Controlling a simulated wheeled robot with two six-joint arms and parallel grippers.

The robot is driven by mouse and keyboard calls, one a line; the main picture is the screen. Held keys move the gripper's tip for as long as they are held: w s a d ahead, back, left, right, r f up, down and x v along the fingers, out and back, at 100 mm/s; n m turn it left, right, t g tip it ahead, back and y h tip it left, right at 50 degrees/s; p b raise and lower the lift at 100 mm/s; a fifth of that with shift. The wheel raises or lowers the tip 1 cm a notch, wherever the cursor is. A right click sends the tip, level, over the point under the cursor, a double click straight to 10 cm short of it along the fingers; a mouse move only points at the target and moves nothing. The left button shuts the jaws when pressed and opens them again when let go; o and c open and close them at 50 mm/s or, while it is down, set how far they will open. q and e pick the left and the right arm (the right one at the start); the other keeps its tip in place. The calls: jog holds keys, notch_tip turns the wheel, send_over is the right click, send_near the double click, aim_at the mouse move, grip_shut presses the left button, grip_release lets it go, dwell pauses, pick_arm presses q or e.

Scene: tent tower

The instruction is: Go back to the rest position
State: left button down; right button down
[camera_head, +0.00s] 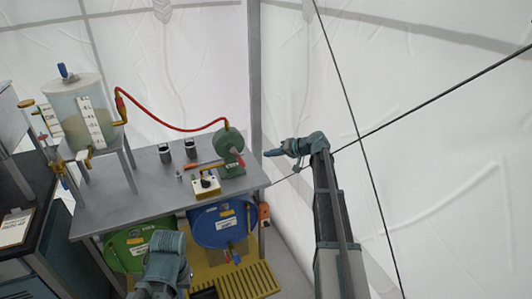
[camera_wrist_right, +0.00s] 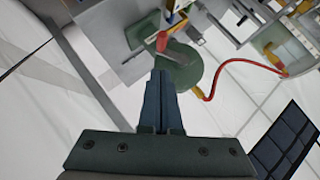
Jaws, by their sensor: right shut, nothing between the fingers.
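My right arm rises along the right side of the head view and bends left at its top. My right gripper (camera_head: 273,153) points left, just off the right end of the grey table (camera_head: 130,205). In the right wrist view the two fingers (camera_wrist_right: 160,76) are together with nothing between them. They show in front of the green round pump (camera_wrist_right: 180,68), which stands on the table in the head view (camera_head: 229,146); I cannot tell the gap in depth. Part of my left arm shows at the bottom of the head view, but its gripper does not.
A clear tank (camera_head: 85,112) on a stand is linked to the pump by a red hose (camera_head: 165,127). A yellow box (camera_head: 204,186) and two dark cups stand on the table. Green (camera_head: 125,247) and blue (camera_head: 220,222) drums sit below. Cables cross at right before white tent walls.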

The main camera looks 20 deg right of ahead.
jog(key=s+a+f+n+g+h+p, duration=0.1)
jog(key=s+a+f+n+g, duration=0.2)
jog(key=s+a, duration=0.85)
jog(key=s+a+f+n+g+h+p, duration=0.1)
jog(key=s+a+f+n+g, duration=0.2)
jog(key=s+a, duration=0.8)
jog(key=s+a+g+h+p, duration=0.1)
jog(key=s+a+h, duration=0.2)
jog(key=s, duration=0.5)
jog(key=s+a+n+g+h+p, duration=0.1)
jog(key=s+a+g+h, duration=0.1)
jog(key=s+a, duration=0.3)
jog(key=s+h, duration=0.1)
jog(key=s, duration=0.2)
jog(key=shift+s+f+g+h, duration=0.2)
jog(key=shift+f+g+h, duration=0.05)
jog(key=shift+g+h, duration=0.05)
jog(key=c, duration=1.6)
grip_release()
